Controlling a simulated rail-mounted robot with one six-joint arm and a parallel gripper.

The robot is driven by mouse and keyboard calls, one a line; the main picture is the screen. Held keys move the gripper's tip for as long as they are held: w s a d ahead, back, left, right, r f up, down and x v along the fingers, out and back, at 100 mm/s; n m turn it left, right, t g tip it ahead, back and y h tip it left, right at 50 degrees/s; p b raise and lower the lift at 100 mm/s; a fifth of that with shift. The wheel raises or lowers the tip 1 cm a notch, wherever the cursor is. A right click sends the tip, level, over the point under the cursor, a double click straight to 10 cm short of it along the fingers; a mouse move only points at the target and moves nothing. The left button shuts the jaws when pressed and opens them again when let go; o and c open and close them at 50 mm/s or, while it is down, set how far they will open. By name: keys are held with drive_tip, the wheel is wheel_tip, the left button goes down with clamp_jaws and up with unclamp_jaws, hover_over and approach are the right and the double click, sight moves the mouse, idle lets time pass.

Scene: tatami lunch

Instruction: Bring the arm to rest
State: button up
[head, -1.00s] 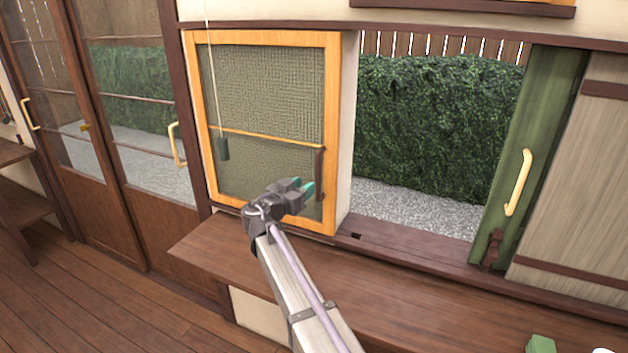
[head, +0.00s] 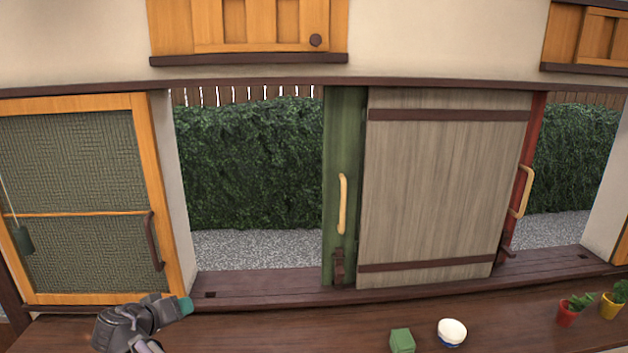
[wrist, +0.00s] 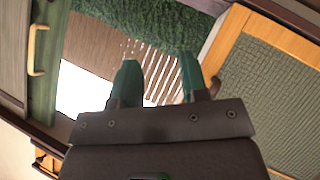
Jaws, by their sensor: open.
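My gripper (head: 180,306) is at the lower left of the head view, in front of the orange-framed screen panel (head: 75,115) and above the wooden counter (head: 290,325). Its two green-tipped fingers show spread apart in the wrist view (wrist: 157,82), with nothing between them. In the head view the gripper looks apart from the screen's dark handle (head: 154,240). Most of my arm is out of the head view.
A green panel with a pale handle (head: 343,204) and a grey wooden shutter (head: 445,190) stand between two window openings. A green box (head: 402,341), a white bowl (head: 452,332), a red pot (head: 568,314) and a yellow pot (head: 610,306) stand on the counter.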

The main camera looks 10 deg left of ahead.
drive_tip(key=d+f+g, duration=0.4)
drive_tip(key=d, duration=1)
drive_tip(key=d+f+g, duration=0.3)
drive_tip(key=d+g, duration=0.1)
drive_tip(key=d, duration=0.9)
drive_tip(key=s+d+f+m+g+y, duration=0.1)
drive_tip(key=s+d+m+g, duration=0.1)
drive_tip(key=d, duration=1.2)
drive_tip(key=s+d+m+g+y, duration=0.1)
drive_tip(key=s+d, duration=0.4)
drive_tip(key=d, duration=1)
drive_tip(key=shift+s+d+f+m+g+y, duration=0.15)
drive_tip(key=shift+d+f+m+g+y, duration=0.25)
drive_tip(key=shift+m, duration=0.6)
drive_tip(key=shift+a, duration=0.2)
